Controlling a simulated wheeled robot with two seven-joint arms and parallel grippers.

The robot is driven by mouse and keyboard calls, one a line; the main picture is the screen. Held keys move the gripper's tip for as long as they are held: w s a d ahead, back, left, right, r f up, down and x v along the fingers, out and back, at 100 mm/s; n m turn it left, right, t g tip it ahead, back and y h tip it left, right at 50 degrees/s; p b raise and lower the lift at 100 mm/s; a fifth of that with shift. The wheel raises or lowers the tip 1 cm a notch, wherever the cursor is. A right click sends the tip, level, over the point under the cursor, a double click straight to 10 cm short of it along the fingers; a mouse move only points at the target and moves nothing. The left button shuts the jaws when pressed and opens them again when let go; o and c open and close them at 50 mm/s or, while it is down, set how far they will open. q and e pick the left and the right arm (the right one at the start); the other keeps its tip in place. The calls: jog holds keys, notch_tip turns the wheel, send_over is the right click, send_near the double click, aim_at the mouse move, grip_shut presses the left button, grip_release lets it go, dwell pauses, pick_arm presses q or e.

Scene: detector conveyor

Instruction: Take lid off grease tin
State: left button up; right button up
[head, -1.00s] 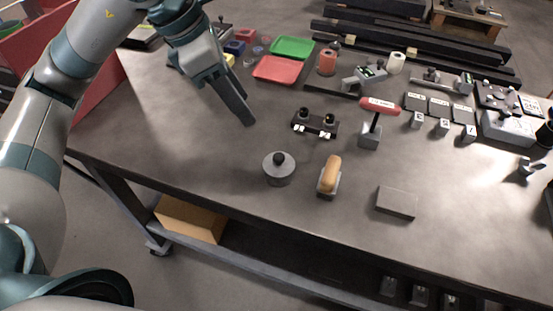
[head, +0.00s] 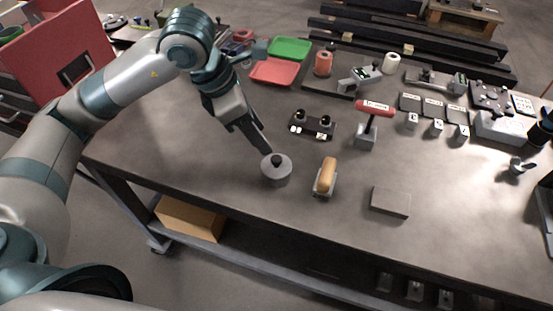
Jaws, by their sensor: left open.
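The grease tin (head: 276,175) is a short grey cylinder standing upright near the table's front edge. Its lid (head: 286,163) is on top, with a round black knob (head: 277,159) in the middle. My left gripper (head: 264,147) is open, its dark fingers pointing down just behind and above the knob. I cannot tell whether a finger touches the lid. My right gripper does not show.
A wooden-handled brush or scraper (head: 325,176) stands close to the right of the tin. A black block with two knobs (head: 312,125) and a red-handled tool (head: 373,108) are behind. A flat grey block (head: 390,201) lies right. The table's front left is clear.

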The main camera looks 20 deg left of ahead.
aim_at(276, 158)
pick_arm(q)
jog(key=x, duration=0.3)
jog(key=shift+w+d+f+p, duration=0.1)
jog(key=shift+f+p, duration=0.15)
jog(key=shift+p, duration=0.15)
jog(key=shift+d+f+p, duration=0.25)
jog(key=shift+f+p, duration=0.35)
jog(key=shift+p, duration=0.05)
jog(key=p+x, duration=0.1)
jog(key=x, duration=0.2)
jog(key=shift+p, duration=0.3)
jog(key=shift+w+d+f, duration=0.1)
jog(key=shift+f, duration=0.3)
